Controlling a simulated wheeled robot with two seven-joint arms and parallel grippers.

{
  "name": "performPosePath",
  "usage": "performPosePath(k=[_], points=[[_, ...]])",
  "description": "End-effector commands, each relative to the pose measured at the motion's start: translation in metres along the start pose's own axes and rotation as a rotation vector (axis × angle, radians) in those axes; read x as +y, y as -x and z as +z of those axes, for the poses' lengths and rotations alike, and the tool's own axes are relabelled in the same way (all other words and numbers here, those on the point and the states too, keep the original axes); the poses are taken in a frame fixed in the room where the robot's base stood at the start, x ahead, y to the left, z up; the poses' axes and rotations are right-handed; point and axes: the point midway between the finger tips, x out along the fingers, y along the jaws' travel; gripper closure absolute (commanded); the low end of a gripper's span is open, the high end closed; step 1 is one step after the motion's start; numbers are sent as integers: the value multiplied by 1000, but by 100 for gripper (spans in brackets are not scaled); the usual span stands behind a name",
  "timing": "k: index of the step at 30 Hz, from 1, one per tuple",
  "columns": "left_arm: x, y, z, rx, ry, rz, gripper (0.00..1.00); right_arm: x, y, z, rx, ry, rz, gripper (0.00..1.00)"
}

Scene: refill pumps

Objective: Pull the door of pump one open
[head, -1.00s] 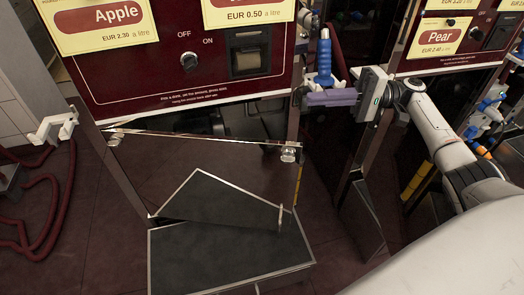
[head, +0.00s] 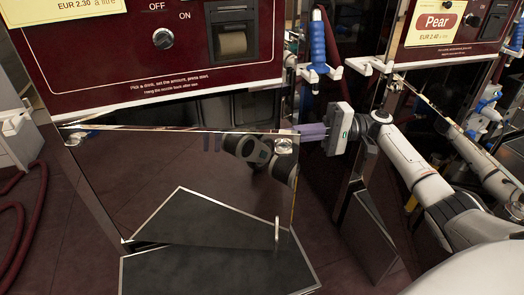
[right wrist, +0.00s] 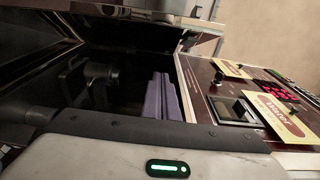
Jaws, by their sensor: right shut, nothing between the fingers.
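Pump one, with a dark red panel (head: 120,65), stands at the left in the head view. Its glossy, mirror-like door (head: 170,160) hangs below the panel. A dark gap shows between its top edge and the panel, so it appears ajar. A small upright metal handle (head: 277,229) sits low near its right side. My right gripper (head: 308,132) is shut and empty, its purple fingers at the door's upper right corner. The right wrist view shows these fingers (right wrist: 163,98) beside the dark opening. I cannot tell whether they touch the door. My left gripper is not in view.
The pear pump (head: 450,50) stands close on the right, with its own lower door. A blue nozzle (head: 318,45) hangs in a white holder between the pumps. A red hose (head: 18,230) lies on the floor at left.

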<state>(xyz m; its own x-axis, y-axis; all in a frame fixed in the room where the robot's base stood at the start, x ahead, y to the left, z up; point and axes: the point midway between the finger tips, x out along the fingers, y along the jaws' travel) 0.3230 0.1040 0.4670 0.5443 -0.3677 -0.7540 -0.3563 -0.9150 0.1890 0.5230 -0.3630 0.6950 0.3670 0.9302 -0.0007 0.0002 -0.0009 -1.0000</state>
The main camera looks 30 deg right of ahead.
Motion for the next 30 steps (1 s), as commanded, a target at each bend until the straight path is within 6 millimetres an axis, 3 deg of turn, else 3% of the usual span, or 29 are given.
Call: performPosePath(k=[6,9,18,30], points=[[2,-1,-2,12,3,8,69,1,-50,1,-4,1,-2,100],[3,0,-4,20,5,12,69,1,-66,5,-3,0,1,100],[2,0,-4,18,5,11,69,2,-71,34,0,-2,1,100],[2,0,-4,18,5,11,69,1,-72,39,1,-2,0,100]])
